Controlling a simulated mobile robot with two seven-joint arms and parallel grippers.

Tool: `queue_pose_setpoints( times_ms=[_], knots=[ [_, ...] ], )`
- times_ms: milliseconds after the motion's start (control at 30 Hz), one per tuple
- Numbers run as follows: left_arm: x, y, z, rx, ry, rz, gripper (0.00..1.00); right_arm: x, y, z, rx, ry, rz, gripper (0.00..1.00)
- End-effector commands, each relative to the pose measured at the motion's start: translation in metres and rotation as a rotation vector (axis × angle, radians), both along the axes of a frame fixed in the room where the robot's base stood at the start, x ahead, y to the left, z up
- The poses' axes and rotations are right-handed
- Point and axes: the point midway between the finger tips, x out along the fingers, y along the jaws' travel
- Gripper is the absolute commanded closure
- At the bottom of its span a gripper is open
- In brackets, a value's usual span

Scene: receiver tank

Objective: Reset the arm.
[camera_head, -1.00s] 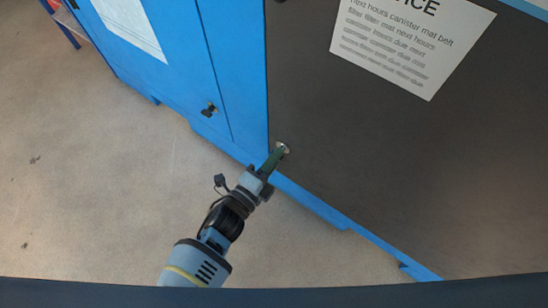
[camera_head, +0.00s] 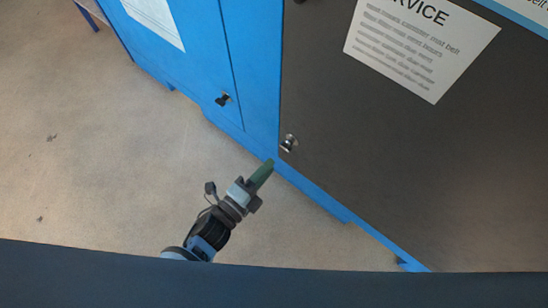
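My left gripper (camera_head: 263,174) is in the lower middle of the head view, at the end of my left arm. Its green fingertips point up and to the right, toward the cabinet's lower edge. I see the fingers edge-on, so the gap between them is hidden. No object shows in them. A small round metal knob (camera_head: 288,143) sits on the dark cabinet door (camera_head: 400,170), up and to the right of the fingertips, with a clear gap between. My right gripper is out of view.
A blue cabinet (camera_head: 190,70) with a dark latch (camera_head: 222,100) stands to the left of the dark door. A printed notice (camera_head: 420,45) is on the dark door. Open concrete floor (camera_head: 90,150) lies to the left. A dark band covers the bottom of the view.

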Motion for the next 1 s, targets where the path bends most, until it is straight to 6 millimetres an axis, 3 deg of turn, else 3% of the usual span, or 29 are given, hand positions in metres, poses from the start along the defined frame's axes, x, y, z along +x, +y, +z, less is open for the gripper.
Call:
queue_pose_setpoints(
  times_ms=[733, 867, 1000],
  knots=[
    [-0.005, 0.004, 0.002, 0.0, -0.002, 0.0, 0.7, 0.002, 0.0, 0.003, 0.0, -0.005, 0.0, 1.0],
    [-0.004, 0.004, 0.024, 0.0, -0.016, 0.0, 0.7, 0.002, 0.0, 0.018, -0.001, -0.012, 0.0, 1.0],
    [0.001, 0.004, 0.074, -0.001, -0.05, 0.0, 0.7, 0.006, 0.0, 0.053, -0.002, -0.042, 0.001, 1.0]
  ],
)
